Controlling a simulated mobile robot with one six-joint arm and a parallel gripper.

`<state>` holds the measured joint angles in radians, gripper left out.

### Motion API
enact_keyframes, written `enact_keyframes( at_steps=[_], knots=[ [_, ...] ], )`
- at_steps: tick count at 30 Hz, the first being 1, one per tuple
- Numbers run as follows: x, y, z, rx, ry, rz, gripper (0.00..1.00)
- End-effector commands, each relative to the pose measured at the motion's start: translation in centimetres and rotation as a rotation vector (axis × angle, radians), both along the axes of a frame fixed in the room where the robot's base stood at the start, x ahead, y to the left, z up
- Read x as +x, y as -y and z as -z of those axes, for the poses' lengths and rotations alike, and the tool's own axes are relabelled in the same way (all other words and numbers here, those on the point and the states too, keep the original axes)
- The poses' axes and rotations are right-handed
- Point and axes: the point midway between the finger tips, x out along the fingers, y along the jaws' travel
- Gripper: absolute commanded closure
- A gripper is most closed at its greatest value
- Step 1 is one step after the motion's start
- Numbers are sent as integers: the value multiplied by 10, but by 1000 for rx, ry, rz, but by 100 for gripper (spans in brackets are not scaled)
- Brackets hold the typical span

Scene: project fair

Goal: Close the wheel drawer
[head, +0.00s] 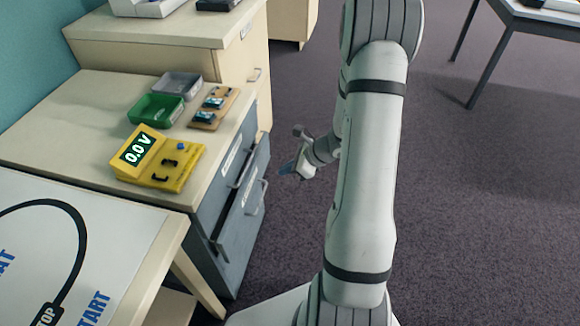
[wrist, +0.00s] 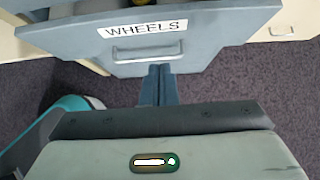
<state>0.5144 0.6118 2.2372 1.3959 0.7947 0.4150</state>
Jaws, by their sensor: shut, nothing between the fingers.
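The wheel drawer (wrist: 190,40) shows in the wrist view as a blue-grey front with a white "WHEELS" label and a metal bar handle (wrist: 148,54). It stands partly open: a strip of its inside shows behind the front's top edge, with something yellow in it. My gripper (wrist: 160,70) is shut and empty, its fingertips close to the front just below the handle; I cannot tell if they touch. In the head view my gripper (head: 287,169) is just right of the grey drawer unit (head: 232,235). Which front there is the wheel drawer is too small to read.
The bench above the drawers holds a yellow meter (head: 158,160) reading 0.0 V, a green tray (head: 156,109), a grey tray (head: 178,85) and small boards (head: 213,107). A white-topped table (head: 130,235) stands at front left.

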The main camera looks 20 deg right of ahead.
Motion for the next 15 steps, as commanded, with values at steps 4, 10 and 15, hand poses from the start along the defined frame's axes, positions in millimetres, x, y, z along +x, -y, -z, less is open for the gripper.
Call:
enact_keyframes(
  at_steps=[4, 10, 15],
  knots=[
    [13, -21, 28, 0, -2, -5, 100],
    [32, -46, 44, -2, 3, -8, 100],
    [44, -62, 43, -2, 1, -6, 100]
  ],
)
